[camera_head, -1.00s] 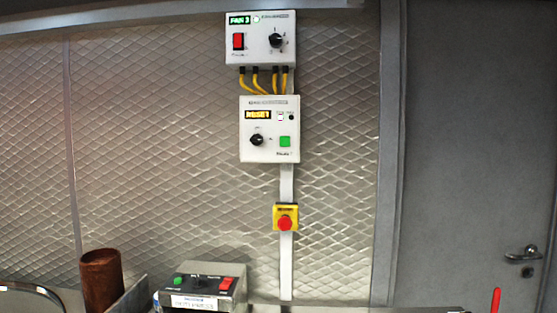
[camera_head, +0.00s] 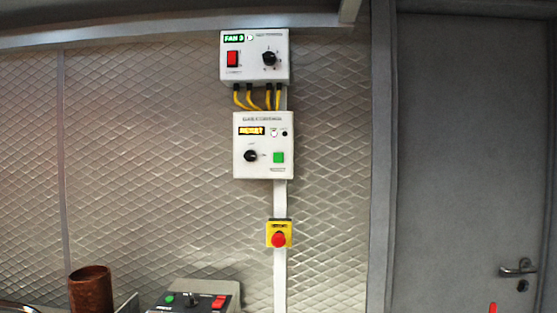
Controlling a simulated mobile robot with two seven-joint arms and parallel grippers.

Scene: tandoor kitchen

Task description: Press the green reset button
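Another green button (camera_head: 169,300), round and small, sits on a low sloped control box at the bottom of the view. Neither of my grippers is in the camera_head view.
Above is a fan box (camera_head: 254,72) with a red switch, joined by yellow cables. Below is a red emergency button (camera_head: 278,240) on a yellow housing. A brown cylinder (camera_head: 91,291) stands at lower left. A grey door (camera_head: 455,150) is on the right.

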